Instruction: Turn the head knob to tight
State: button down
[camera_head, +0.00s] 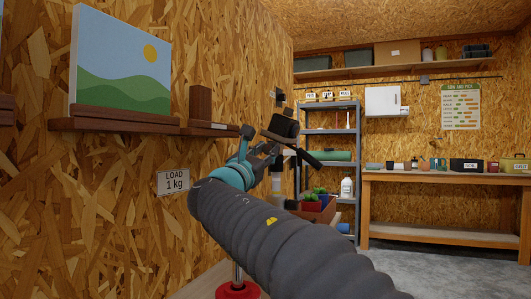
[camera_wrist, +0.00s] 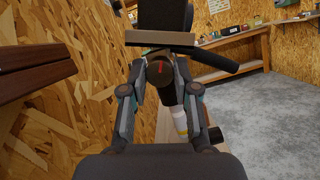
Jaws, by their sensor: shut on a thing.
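The head knob (camera_wrist: 158,75) is a dark round knob with a red mark, in the upper middle of the wrist view. The mark stands close to upright; I can make out no tight or loose lettering. My gripper (camera_wrist: 160,83) is shut on the knob, one finger on each side. It also shows in the head view (camera_head: 266,150), where the knob is hidden by my fingers. The knob is on a dark stand head with a brown plate (camera_wrist: 160,39), a black block (camera_wrist: 160,14) on top and a black handle (camera_wrist: 214,59) slanting right.
A shelf rack (camera_head: 330,131), potted plants (camera_head: 318,200) and a workbench (camera_head: 440,178) stand beyond. Open floor shows at the right.

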jog(key=m+h, duration=0.1)
jog(key=m, duration=0.1)
jog(key=m+g+h, duration=0.1)
jog(key=m, duration=0.1)
jog(key=shift+r+m+g, duration=0.1)
jog(key=shift+m+g, duration=0.2)
jog(key=c, duration=0.9)
grip_release()
jog(key=shift+o, duration=0.2)
jog(key=v, duration=1.2)
